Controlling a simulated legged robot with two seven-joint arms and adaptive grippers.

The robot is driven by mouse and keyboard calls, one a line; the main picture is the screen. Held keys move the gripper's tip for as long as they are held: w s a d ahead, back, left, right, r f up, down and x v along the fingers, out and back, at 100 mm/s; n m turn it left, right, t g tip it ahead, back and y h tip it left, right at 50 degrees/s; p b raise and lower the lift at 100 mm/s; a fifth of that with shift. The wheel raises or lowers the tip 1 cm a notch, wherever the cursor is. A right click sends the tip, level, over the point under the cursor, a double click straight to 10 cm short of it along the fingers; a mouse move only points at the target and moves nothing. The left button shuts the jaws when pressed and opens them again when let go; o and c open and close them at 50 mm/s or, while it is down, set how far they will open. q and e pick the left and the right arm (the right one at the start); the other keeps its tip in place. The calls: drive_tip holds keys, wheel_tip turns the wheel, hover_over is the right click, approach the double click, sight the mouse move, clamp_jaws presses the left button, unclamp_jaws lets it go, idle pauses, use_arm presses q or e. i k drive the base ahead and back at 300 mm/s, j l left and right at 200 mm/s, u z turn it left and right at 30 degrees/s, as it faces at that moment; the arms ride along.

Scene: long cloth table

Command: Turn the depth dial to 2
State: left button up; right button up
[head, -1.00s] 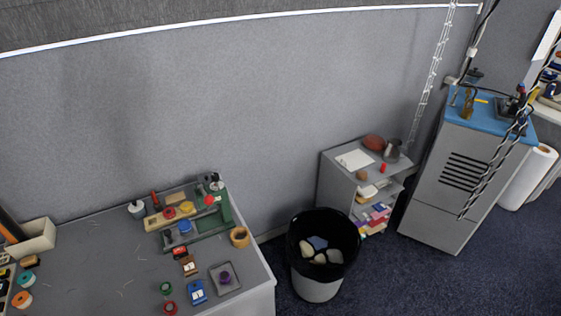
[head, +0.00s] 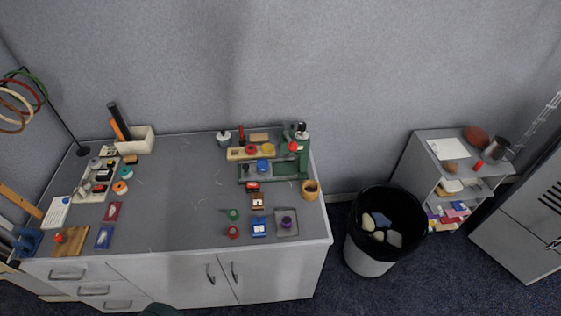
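A green machine (head: 304,158) stands at the back right of the grey table, with a red knob (head: 293,146) near its top. Next to it a wooden block carries a red round piece (head: 251,150) and a yellow round piece (head: 268,149). A blue round piece (head: 263,165) sits on the green base in front. I cannot tell which of these is the depth dial, and no number markings are readable. Neither of my grippers is in view.
The grey table (head: 180,215) is bare in its middle. Small red, green and blue items and a tray (head: 286,235) lie at its right front. A black-lined bin (head: 368,262) and a shelf unit (head: 400,170) stand to the right. A ring stand (head: 65,130) is at the left.

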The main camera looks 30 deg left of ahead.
sight(303, 125)
drive_tip(key=k+j+z, duration=0.1)
drive_tip(key=j+z, duration=0.25)
drive_tip(key=k+j+z, duration=0.15)
drive_tip(key=j+z, duration=0.2)
drive_tip(key=k+j+z, duration=0.2)
drive_tip(key=j+z, duration=0.15)
